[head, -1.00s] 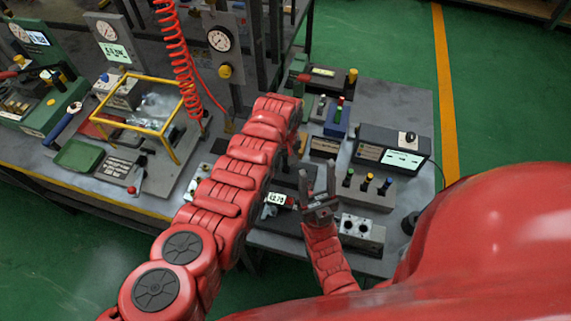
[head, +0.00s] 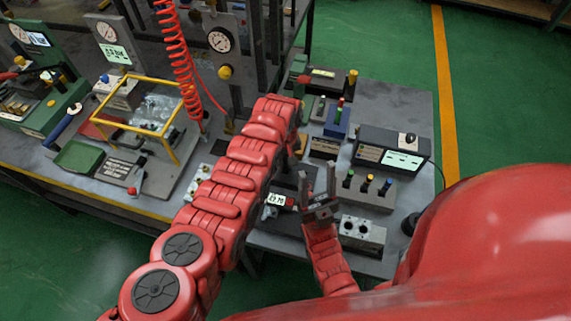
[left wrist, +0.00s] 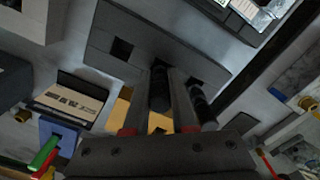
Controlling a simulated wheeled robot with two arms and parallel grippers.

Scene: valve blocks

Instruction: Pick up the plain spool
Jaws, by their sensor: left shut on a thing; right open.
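In the left wrist view my left gripper (left wrist: 160,78) is shut on a dark, smooth cylinder that looks like the plain spool (left wrist: 159,92). A second dark spool (left wrist: 201,104) with lighter bands stands just outside the right finger. Beyond the fingertips is a grey block (left wrist: 150,50) with dark square openings. I cannot tell whether the held spool is clear of the block. In the head view my left arm hides the left gripper and spool. My right gripper (head: 317,190) is open and empty, fingers pointing up the picture, above the bench.
Right of the arms stand a block with coloured plungers (head: 364,190), a grey box with a lit display (head: 392,150) and a block with round ports (head: 362,232). A yellow frame (head: 138,125) and a red coiled hose (head: 181,65) are on the left.

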